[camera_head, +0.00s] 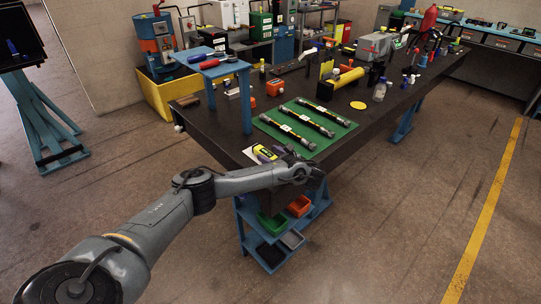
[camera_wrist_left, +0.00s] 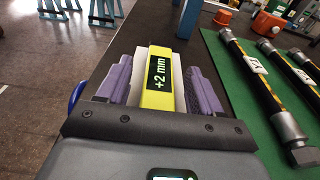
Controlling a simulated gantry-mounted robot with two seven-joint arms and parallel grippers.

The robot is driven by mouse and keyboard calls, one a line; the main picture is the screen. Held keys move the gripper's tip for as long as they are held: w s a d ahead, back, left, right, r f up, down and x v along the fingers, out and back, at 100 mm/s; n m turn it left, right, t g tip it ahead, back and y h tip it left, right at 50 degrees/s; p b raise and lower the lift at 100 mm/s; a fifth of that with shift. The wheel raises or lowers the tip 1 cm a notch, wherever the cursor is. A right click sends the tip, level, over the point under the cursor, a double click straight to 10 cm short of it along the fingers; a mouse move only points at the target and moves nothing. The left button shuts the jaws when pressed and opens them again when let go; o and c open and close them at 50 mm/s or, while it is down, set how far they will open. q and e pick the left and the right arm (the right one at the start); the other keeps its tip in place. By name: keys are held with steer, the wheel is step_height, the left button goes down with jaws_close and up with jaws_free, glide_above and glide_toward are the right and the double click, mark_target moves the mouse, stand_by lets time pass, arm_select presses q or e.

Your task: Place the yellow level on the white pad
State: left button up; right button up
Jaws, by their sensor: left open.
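The yellow level (camera_head: 266,153) is at the near left corner of the dark workbench. In the left wrist view the level (camera_wrist_left: 157,82) has a black face reading "+2 mm". The white pad (camera_head: 249,155) shows beside and around the level, which appears to be on it; in the wrist view, white strips of the pad (camera_wrist_left: 178,75) show along the level. My left gripper (camera_wrist_left: 160,85) is open, with its purple fingers on either side of the level and gaps between. The gripper partly hides the level in the head view. My right gripper is not in view.
A green mat (camera_head: 332,135) with several black-and-yellow hoses lies beside the level. A small blue stand (camera_head: 211,68) with tools on top is behind it. Bins sit on a shelf below.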

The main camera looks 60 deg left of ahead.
arm_select(q)
steer(key=shift+s+f, duration=0.15)
steer(key=shift+f, duration=0.55)
steer(key=shift+r, duration=0.5)
steer(key=d, duration=0.1)
steer(key=d+r+p, duration=0.1)
steer(key=w+d+p, duration=0.1)
steer(key=shift+d+r, duration=0.25)
steer(key=shift+r, duration=0.15)
steer(key=p+v, duration=0.6)
steer(key=p, duration=0.1)
steer(key=shift+s+d+r, duration=0.1)
steer(key=shift+d, duration=0.05)
steer(key=shift+p+v, duration=0.9)
steer(key=shift+v, duration=0.2)
steer(key=shift+f, duration=0.25)
